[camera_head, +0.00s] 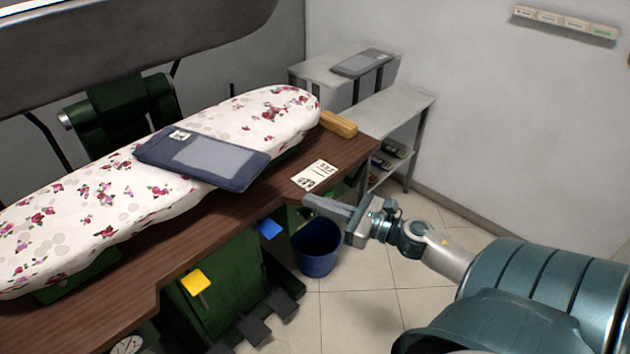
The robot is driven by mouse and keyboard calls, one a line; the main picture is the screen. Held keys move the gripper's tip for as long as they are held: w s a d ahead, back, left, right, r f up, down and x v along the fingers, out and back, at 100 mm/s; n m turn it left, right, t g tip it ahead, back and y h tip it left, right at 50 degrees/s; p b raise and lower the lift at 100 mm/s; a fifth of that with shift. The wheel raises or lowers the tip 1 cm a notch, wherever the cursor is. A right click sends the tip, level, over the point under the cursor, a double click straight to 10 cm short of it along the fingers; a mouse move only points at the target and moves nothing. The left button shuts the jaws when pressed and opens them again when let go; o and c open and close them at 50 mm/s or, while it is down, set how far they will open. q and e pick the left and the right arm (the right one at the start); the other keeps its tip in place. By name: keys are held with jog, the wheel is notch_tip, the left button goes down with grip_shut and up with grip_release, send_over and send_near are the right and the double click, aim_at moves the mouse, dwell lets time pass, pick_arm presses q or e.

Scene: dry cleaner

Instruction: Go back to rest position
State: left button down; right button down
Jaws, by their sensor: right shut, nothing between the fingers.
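My right gripper (328,206) comes in from the lower right and hangs in front of the table's right end, above a blue bin. Its fingers are together with nothing held. My right arm's teal links fill the lower right of the picture. My left gripper is not in the picture.
A flowered ironing board (80,215) with a folded dark blue garment (215,160) rests above a brown table (130,300). A white card (314,175) and a yellow brush (339,124) lie there. The blue bin (316,250) stands on the floor. Grey shelves (412,106) stand behind; floor at right is clear.

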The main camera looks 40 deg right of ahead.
dwell(0.3)
jog(key=d+f+m+h, duration=0.45)
jog(key=f+m, duration=0.35)
jog(key=f, duration=0.4)
jog(key=s+f+m+g+h, duration=0.15)
jog(key=s+f+m, duration=0.3)
jog(key=f, duration=0.55)
jog(key=s+f+m+g+h, duration=0.1)
jog(key=s+f+m+g, duration=0.15)
jog(key=f+m, duration=0.45)
jog(key=s+f+m+g+h, duration=0.1)
jog(key=s+f+m+g, duration=0.2)
jog(key=f, duration=0.9)
jog(key=s+a+f+m+g, duration=0.2)
jog(key=s+a+f+m, duration=0.2)
jog(key=s+f, duration=0.5)
jog(key=s+a+f+m+g, duration=0.2)
jog(key=s+a+f+m, duration=0.3)
jog(key=s+f, duration=0.4)
jog(key=s+a+f+m+g, duration=0.2)
jog(key=s+a, duration=0.3)
jog(key=s, duration=0.3)
jog(key=s+a+f+m+g+y, duration=0.1)
jog(key=s+a+f+m, duration=0.3)
jog(key=s, duration=0.4)
jog(key=shift+a+f+g+y, duration=0.3)
jog(key=shift+a+f+g, duration=0.3)
jog(key=shift+a+g, duration=0.4)
jog(key=c, duration=2.5)
grip_release()
